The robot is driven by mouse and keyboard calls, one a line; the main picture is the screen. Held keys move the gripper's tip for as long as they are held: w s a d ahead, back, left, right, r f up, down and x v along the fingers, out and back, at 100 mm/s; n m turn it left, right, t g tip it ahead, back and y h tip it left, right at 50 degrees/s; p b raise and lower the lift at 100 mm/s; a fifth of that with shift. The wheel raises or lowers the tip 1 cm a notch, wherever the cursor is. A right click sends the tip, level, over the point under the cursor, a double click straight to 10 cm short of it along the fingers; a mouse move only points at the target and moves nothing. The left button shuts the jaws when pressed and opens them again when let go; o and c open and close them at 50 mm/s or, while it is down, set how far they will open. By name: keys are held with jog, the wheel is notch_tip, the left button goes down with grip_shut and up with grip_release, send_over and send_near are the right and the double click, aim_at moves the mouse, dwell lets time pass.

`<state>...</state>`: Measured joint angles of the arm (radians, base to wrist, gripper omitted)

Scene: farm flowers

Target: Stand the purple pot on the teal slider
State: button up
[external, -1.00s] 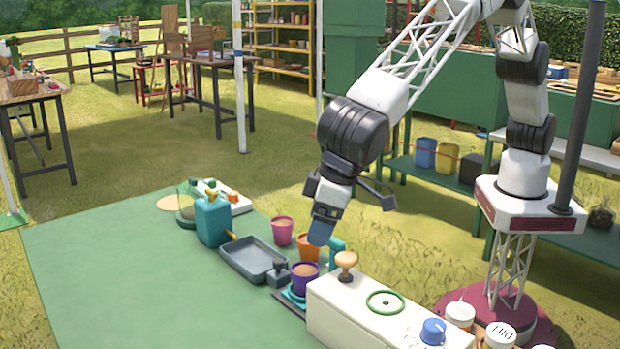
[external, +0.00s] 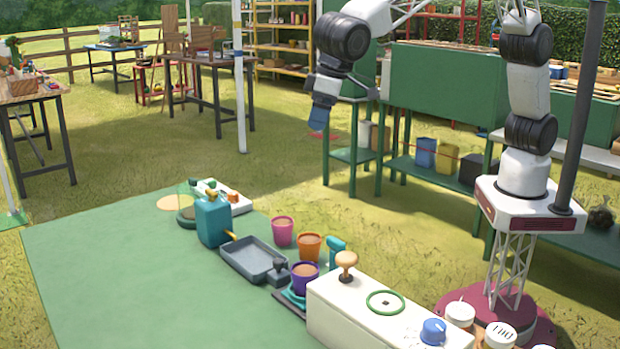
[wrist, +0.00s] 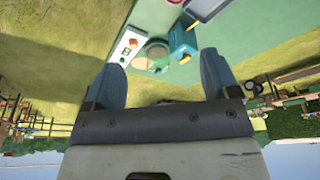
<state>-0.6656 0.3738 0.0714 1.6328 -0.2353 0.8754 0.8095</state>
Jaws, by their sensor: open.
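The purple pot (external: 305,280), filled with brown soil, stands upright in the external view beside the white box. It rests on the teal slider (external: 291,294), which shows as a teal edge under and left of the pot; the rest is hidden by the pot and the box. My gripper (external: 318,122) is high above the ground, well up from the pot and apart from it. In the wrist view my gripper (wrist: 160,78) shows its two blue fingers wide apart with nothing between them. The pot cannot be made out in the wrist view.
A white box (external: 345,318) with a wooden knob stands right of the pot. An orange pot (external: 309,246), a pink pot (external: 283,231), a grey tray (external: 255,262) and a teal can (external: 213,222) stand nearby. The green mat (external: 130,270) is clear at left.

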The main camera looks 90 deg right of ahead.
jog(key=s+d+r, duration=0.4)
jog(key=s+d, duration=0.1)
jog(key=d, duration=0.7)
jog(key=s+d+r, duration=0.3)
jog(key=s+d, duration=0.2)
jog(key=d, duration=0.6)
jog(key=s+d+r, duration=0.4)
jog(key=s+d, duration=0.1)
jog(key=d, duration=0.7)
jog(key=s+d+f, duration=0.3)
jog(key=s+d, duration=0.6)
jog(key=s, duration=0.5)
jog(key=s+d+f, duration=0.3)
jog(key=s+d, duration=0.7)
jog(key=s, duration=0.5)
jog(key=shift+s+d, duration=0.25)
jog(key=shift+s, duration=0.05)
